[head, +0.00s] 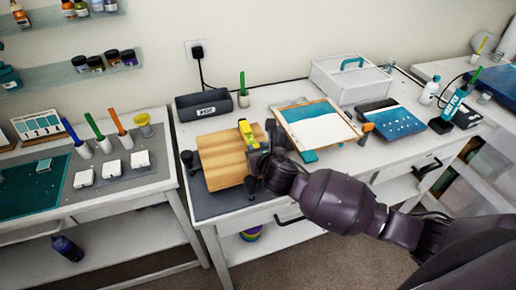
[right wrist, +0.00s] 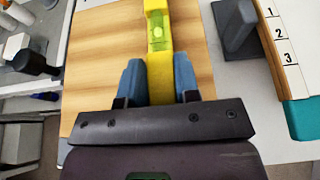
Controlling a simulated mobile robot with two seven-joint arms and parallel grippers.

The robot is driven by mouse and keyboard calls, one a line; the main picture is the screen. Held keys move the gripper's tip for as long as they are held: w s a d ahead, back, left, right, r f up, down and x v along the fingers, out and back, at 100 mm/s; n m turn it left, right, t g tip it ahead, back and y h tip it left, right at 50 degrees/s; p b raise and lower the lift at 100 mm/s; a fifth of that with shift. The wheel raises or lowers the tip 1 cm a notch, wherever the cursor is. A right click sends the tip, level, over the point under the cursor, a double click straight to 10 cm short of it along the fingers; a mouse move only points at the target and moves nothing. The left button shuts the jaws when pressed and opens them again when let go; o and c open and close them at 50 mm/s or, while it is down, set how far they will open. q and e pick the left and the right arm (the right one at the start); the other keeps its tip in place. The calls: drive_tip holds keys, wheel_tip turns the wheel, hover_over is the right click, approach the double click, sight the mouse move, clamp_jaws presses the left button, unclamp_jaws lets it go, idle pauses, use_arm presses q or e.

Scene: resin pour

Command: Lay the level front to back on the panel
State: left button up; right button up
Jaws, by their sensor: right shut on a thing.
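The wooden panel (head: 222,165) lies on a dark mat on the middle table; its pale grain also shows in the right wrist view (right wrist: 95,75). The yellow level (head: 246,132) is over the panel's right part, its long side running roughly front to back. In the right wrist view the level (right wrist: 158,60) shows its green vial and points away from me. My right gripper (right wrist: 157,85) is shut on the level, one blue finger on each side. In the head view my right gripper (head: 260,158) covers its near end. I cannot tell whether the level touches the panel. My left gripper is not in view.
Dark supports (head: 187,158) stand at the panel's edges. A dark labelled box (head: 204,104) and a green-handled tool (head: 243,88) stand behind. A white bin (head: 350,85) is at the back.

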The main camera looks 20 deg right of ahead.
drive_tip(key=o, duration=1)
drive_tip(key=shift+r, duration=0.55)
drive_tip(key=v, duration=1.2)
drive_tip(key=shift+b, duration=0.3)
drive_tip(key=s+d+f+m, duration=0.3)
drive_tip(key=s+f+m, duration=0.2)
drive_tip(key=m, duration=0.7)
drive_tip(key=s+d+f+m+g, duration=0.1)
drive_tip(key=s+d+f+m, duration=0.3)
drive_tip(key=m, duration=0.7)
drive_tip(key=s+d+f+m+g, duration=0.1)
drive_tip(key=s+d+f+m, duration=0.2)
drive_tip(key=s+f+m, duration=0.4)
wheel_tip(320, 180, down, 4)
drive_tip(key=m, duration=0.5)
drive_tip(key=shift+s+d+f+m+h, duration=0.2)
drive_tip(key=shift+s+d+m+h, duration=0.05)
drive_tip(key=shift+d+m+h, duration=0.05)
